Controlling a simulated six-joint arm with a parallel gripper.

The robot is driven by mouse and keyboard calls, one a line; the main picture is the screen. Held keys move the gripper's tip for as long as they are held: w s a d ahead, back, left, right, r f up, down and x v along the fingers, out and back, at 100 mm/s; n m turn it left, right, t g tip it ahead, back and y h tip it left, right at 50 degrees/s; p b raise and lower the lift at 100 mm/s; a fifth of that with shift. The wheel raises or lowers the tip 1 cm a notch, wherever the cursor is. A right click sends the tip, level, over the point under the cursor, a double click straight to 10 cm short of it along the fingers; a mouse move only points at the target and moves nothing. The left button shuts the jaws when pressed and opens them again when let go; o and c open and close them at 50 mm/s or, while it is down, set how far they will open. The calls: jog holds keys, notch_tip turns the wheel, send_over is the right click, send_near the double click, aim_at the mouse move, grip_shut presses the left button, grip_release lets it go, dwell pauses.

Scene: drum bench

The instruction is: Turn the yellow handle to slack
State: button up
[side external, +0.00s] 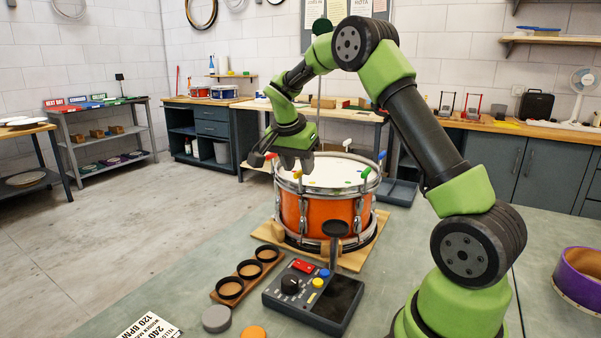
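An orange snare drum (323,218) with a chrome rim and a white head stands on a wooden board (355,262). Small coloured handles stand around its rim: a red one (271,156) at left, a white one (347,142) at the back, a blue one (382,155) at right and a green one (366,172) at front right. A small yellowish handle (297,175) shows at the front left rim, too small to read its angle. My gripper (295,165) points down just above it, fingers apart and apparently empty. I cannot tell whether they touch the handle.
A dark control box (315,300) with a knob, buttons and an upright stalk stands before the drum. Beside it are a wooden strip (247,278) with black rings, a grey puck (216,319) and an orange puck (253,332). A purple drum shell (580,280) lies at right.

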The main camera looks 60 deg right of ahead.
aim_at(301, 178)
jog(key=shift+x, duration=1.4)
grip_shut()
jog(key=shift+n, duration=0.4)
